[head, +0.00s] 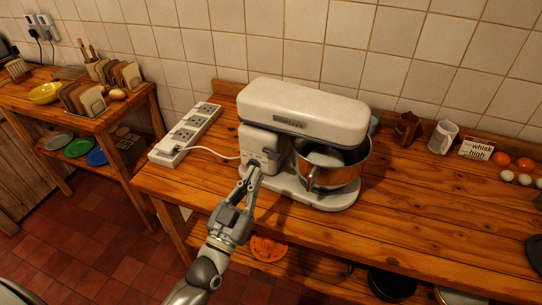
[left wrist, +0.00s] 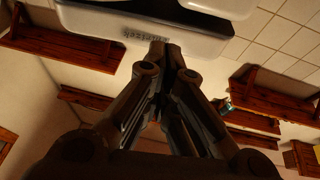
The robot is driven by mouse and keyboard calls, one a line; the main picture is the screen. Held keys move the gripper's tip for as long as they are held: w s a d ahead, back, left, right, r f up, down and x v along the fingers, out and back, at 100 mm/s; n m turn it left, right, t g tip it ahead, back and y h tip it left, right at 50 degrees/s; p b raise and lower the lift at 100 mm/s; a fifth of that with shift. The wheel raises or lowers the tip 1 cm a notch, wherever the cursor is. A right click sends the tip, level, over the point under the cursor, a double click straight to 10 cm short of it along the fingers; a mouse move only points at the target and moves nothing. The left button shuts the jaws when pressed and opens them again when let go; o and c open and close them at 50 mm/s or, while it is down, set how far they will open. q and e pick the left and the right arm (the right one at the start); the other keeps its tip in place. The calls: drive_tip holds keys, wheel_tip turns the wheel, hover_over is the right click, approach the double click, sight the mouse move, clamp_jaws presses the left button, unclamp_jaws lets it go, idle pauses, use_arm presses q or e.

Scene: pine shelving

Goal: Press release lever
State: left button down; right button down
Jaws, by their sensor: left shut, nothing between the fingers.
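The white stand mixer (head: 308,110) stands on the wooden counter, its head down level over a metal bowl (head: 331,172). My left gripper (head: 253,171) is shut and empty, its fingertips at the near side of the mixer's column, left of the bowl. I cannot tell if they touch it. I cannot make out the release lever for certain; the fingers may cover it. In the left wrist view the shut fingers (left wrist: 160,52) point towards the mixer's labelled head (left wrist: 150,38). My right gripper is not in view.
A power strip (head: 187,133) with a white cord lies left of the mixer. A brown pot (head: 407,127), white mug (head: 443,137), sign card (head: 477,148) and eggs (head: 507,176) stand along the back right. The counter's front right (head: 430,220) is clear.

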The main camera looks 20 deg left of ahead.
use_arm(q)
wheel_tip(320, 180, up, 4)
drive_tip(key=p, duration=0.4)
hover_over(270, 155)
drive_tip(key=s+d, duration=0.1)
drive_tip(key=s, duration=0.2)
drive_tip(key=shift+w+f, duration=0.15)
drive_tip(key=shift+f, duration=2.2)
